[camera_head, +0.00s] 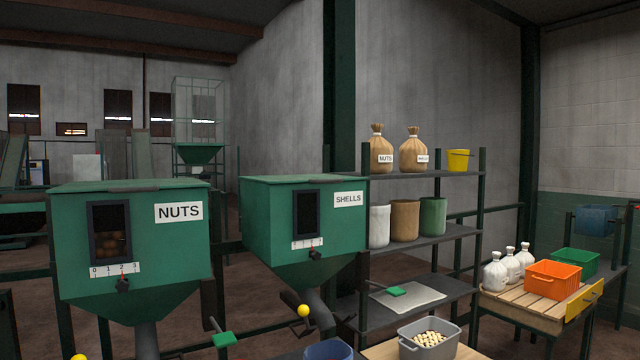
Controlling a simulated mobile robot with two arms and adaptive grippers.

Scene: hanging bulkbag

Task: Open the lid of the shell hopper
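The shell hopper (270,222) is a green box with a funnel bottom, in the middle of the head view. It has a white SHELLS label (348,199), a dark window (306,214) and a small dial with a pointer (315,254). Its lid (300,180) lies flat on top and looks closed, seen almost edge-on. The window looks dark, and I cannot tell what is inside. Neither of my grippers is in view.
A similar green NUTS hopper (140,240) stands to the left, with nuts behind its window. A yellow-knobbed lever (303,311) is below the shell hopper. Shelves (430,240) with sacks and bins stand close on the right. A grey bin (428,340) is in the foreground.

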